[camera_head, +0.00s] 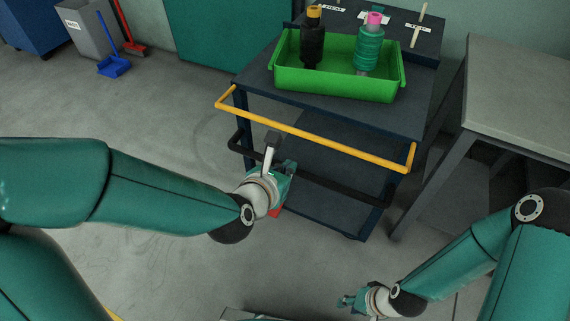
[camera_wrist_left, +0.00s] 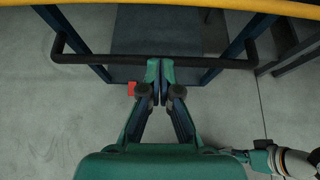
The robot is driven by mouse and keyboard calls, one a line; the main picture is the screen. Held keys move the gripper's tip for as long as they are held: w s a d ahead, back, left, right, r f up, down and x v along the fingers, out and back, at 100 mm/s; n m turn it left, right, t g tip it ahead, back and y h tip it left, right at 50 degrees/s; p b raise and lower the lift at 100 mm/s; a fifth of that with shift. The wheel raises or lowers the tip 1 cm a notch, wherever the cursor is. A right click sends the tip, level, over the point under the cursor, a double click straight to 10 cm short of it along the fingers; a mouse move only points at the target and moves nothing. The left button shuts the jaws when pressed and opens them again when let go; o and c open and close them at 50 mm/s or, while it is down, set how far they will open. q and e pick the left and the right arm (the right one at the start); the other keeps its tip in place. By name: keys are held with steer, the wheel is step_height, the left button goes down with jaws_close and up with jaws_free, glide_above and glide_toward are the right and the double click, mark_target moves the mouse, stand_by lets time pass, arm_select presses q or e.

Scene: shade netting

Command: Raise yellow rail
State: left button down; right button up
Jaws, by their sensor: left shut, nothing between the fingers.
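The yellow rail (camera_head: 310,131) runs across the front of the dark blue cart, below its top shelf. In the left wrist view the yellow rail (camera_wrist_left: 200,4) crosses the top edge of the picture. My left gripper (camera_head: 279,150) is in front of the cart, just below the yellow rail and apart from it. In the left wrist view the left gripper's fingers (camera_wrist_left: 157,70) are together and empty, near the black lower bar (camera_wrist_left: 205,62). My right gripper (camera_head: 347,301) is low at the bottom of the head view, away from the cart; its finger opening is unclear.
A green bin (camera_head: 335,85) with two spools stands on the cart top. A grey table (camera_head: 520,95) stands close on the right. A small red object (camera_wrist_left: 131,89) lies below the black bar. The floor to the left is open.

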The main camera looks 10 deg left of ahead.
arm_select(q)
steer(key=b+x, duration=0.1)
steer(key=x, duration=0.7)
steer(key=shift+w+r+p, duration=0.1)
steer(key=shift+r+p, duration=0.85)
steer(key=shift+r, duration=1.3)
